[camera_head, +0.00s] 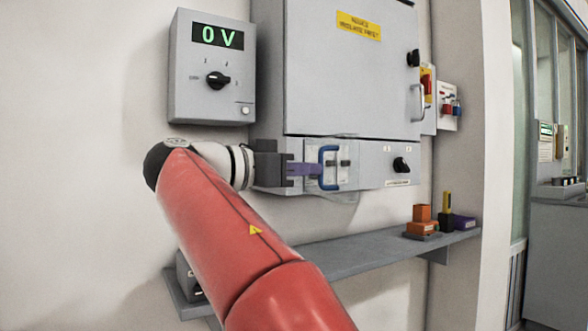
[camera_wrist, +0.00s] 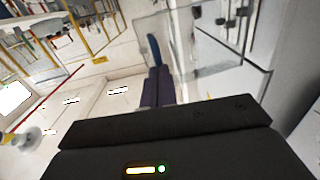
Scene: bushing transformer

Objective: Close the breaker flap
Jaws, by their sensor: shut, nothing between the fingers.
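The breaker flap (camera_head: 343,187) is a clear cover over the left part of the low grey breaker panel (camera_head: 375,175). It has a blue handle (camera_head: 323,168). In the wrist view the clear flap (camera_wrist: 190,38) seems to stand out from the panel, though its exact angle is hard to tell. Its blue handle (camera_wrist: 154,50) shows just beyond the fingertips. My gripper (camera_head: 318,169) is shut and empty, with its purple fingers pointing right at the handle. The fingers (camera_wrist: 158,72) also show in the wrist view. They are at or very near the handle; I cannot tell whether they touch.
A grey cabinet (camera_head: 345,70) with a yellow label is directly above. A meter box (camera_head: 213,70) reading 0 V, with a black knob, hangs at upper left. A grey shelf (camera_head: 345,250) below carries orange, yellow and purple blocks (camera_head: 422,220) at its right end.

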